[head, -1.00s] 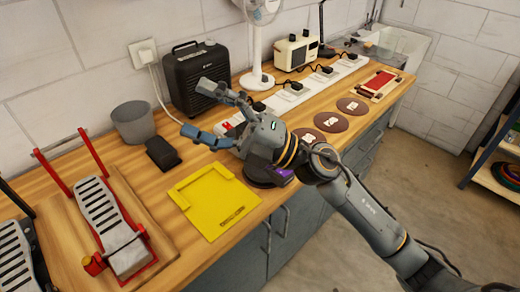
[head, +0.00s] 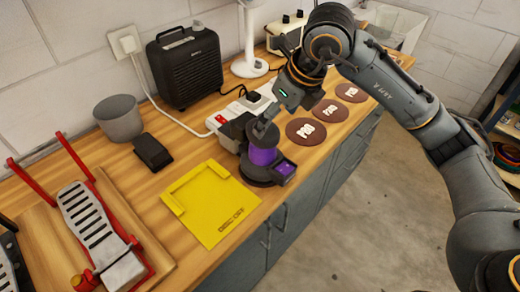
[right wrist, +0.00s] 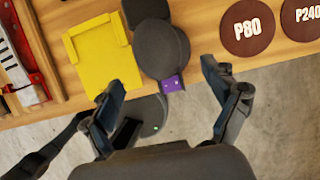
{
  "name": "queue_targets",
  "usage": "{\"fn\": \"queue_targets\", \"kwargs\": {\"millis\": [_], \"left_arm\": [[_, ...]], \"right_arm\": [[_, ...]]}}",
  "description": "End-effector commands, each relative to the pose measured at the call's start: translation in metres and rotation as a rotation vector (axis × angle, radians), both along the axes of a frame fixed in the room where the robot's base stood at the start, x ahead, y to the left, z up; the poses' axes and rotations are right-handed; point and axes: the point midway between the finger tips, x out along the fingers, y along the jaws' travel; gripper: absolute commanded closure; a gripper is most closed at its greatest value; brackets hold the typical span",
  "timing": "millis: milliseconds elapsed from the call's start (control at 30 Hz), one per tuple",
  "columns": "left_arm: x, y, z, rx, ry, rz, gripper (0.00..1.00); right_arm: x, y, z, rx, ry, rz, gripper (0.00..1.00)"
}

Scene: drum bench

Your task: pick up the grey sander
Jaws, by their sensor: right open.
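A dark grey sander with a purple band (head: 263,156) stands upright on the wooden bench near its front edge, right of a yellow tray. In the right wrist view its round dark top (right wrist: 162,48) and purple front (right wrist: 171,84) show between and beyond my fingertips. I cannot tell whether a finger touches the sander. My left gripper is not in view.
A yellow tray (head: 213,224) lies left of the sander. Brown sanding discs (head: 306,131) lie to its right. A power strip (head: 228,112), black heater (head: 186,67), grey cup (head: 119,120) and black block (head: 153,151) stand behind. The bench's front edge is close.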

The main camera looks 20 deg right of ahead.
Motion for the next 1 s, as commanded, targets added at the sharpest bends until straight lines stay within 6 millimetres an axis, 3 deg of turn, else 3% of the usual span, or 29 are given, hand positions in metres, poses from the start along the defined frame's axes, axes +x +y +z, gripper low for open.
{"fn": "queue_targets", "kwargs": {"millis": [100, 300, 467, 800, 1000], "left_arm": [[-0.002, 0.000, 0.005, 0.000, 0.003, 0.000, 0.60], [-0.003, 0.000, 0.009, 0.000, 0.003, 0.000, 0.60], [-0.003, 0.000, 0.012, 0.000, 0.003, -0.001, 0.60], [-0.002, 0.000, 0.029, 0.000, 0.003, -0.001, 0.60], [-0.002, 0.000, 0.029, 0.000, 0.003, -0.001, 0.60]], "right_arm": [[0.007, 0.006, -0.023, 0.002, 0.007, 0.002, 0.13], [0.017, 0.012, -0.050, 0.003, 0.004, 0.003, 0.13], [0.021, 0.014, -0.059, 0.004, 0.003, 0.004, 0.13], [0.036, 0.022, -0.100, 0.004, 0.003, 0.004, 0.13], [0.038, 0.023, -0.105, 0.004, 0.001, 0.005, 0.13]]}}
